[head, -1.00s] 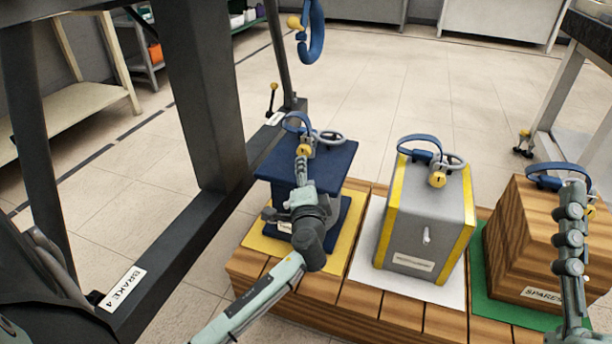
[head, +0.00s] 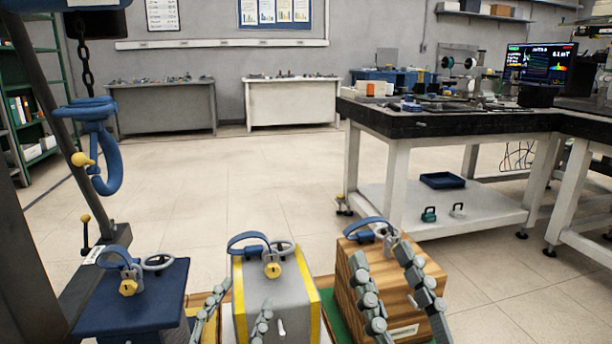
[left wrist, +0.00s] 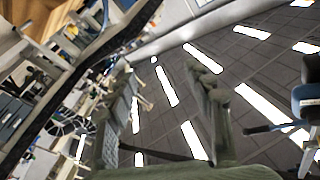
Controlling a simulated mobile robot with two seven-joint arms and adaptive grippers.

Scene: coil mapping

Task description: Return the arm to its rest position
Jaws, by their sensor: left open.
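My left gripper (head: 242,298) is low in the head view, in front of the grey box with yellow edges. Its two grey fingers stand apart with nothing between them. In the left wrist view the same gripper (left wrist: 162,72) is open and empty, with ceiling lights behind its fingers. My right gripper (head: 382,254) is in front of the wooden box, its two fingers apart and no held object visible. Most of both arms is below the head picture.
A blue hook (head: 104,160) hangs at left. A black-topped workbench (head: 440,122) stands at right. Open floor lies behind the boxes.

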